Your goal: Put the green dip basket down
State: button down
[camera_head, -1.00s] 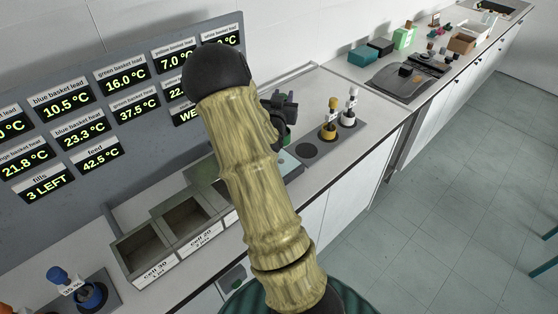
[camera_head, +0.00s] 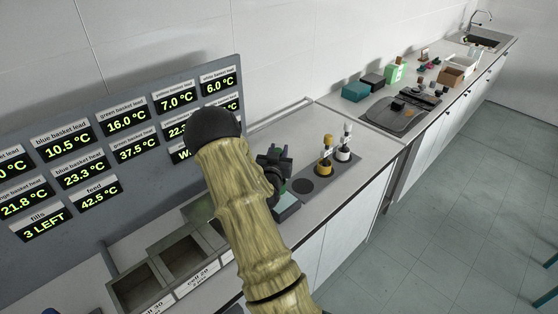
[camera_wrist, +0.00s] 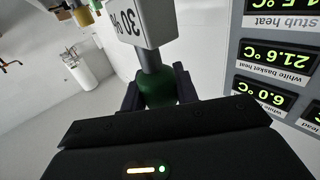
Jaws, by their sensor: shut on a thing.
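My gripper (camera_head: 274,165) hangs over the worktop at the left end of a grey rack (camera_head: 343,172). In the wrist view my gripper (camera_wrist: 157,84) is shut on the green dip basket (camera_wrist: 158,92), with the dark fingers on both sides of its green grip. A white tag reading 30 % sits on its stem. In the head view the basket's lower part is hidden or too small to tell. The rack has an empty round dark spot (camera_head: 303,186), near the gripper's right.
A yellow basket (camera_head: 325,160) and a white basket (camera_head: 345,145) stand upright on the rack. A teal-topped block (camera_head: 286,203) is below the gripper. Open cells (camera_head: 182,252) lie front left, before the display board (camera_head: 120,140). A dark scale-like device (camera_head: 405,112) stands farther right.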

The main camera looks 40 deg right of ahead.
jog(key=shift+d+f+p, duration=0.15)
jog(key=shift+f+p, duration=0.65)
jog(key=shift+f, duration=1.4)
jog(key=c, duration=1.1)
grip_release()
jog(key=shift+o, duration=0.2)
jog(key=shift+a, duration=0.25)
jog(key=b+v, duration=0.5)
jog(key=v, duration=0.6)
jog(key=shift+s+a, duration=0.25)
